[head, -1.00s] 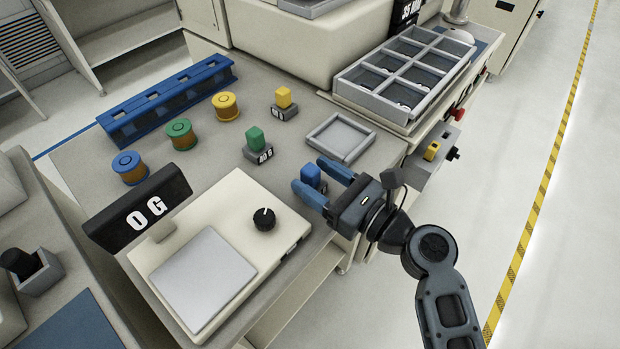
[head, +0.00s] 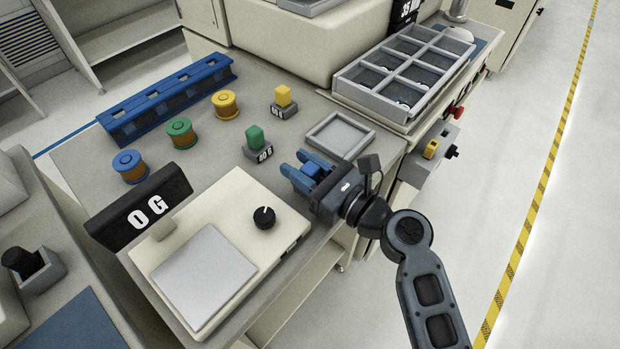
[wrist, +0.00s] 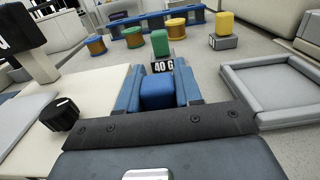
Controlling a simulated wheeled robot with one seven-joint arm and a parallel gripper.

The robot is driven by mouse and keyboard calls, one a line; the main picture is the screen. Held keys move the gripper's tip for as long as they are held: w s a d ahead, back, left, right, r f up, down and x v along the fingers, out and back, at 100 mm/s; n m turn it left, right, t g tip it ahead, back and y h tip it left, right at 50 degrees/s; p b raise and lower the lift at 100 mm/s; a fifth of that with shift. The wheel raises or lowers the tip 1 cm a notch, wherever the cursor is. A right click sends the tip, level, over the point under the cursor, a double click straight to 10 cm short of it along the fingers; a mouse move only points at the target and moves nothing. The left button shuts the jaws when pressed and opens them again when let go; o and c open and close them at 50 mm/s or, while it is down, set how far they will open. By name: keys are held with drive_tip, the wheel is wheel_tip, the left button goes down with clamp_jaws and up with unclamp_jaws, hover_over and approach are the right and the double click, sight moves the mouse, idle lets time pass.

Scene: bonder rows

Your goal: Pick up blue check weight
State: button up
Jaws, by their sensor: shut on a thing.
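The blue check weight (wrist: 158,92) sits between the two blue fingers of my gripper (wrist: 159,84) in the wrist view. In the head view my gripper (head: 299,166) is shut on the blue check weight (head: 310,170), low near the table's front edge, right of the scale. The fingers hide part of the weight. I cannot tell whether its underside touches the table. The green weight (head: 255,137) stands upright on a 40 G block (head: 260,153) just beyond my gripper. The yellow weight (head: 283,96) stands on another block farther back.
The scale (head: 203,278) with its 0 G display (head: 140,212) is at the left. An empty grey tray (head: 340,136) lies right of my gripper. Several spools (head: 181,133) and a blue rack (head: 168,102) stand behind. A divided bin (head: 404,72) is at the back right.

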clamp_jaws()
drive_tip(key=shift+r, duration=0.1)
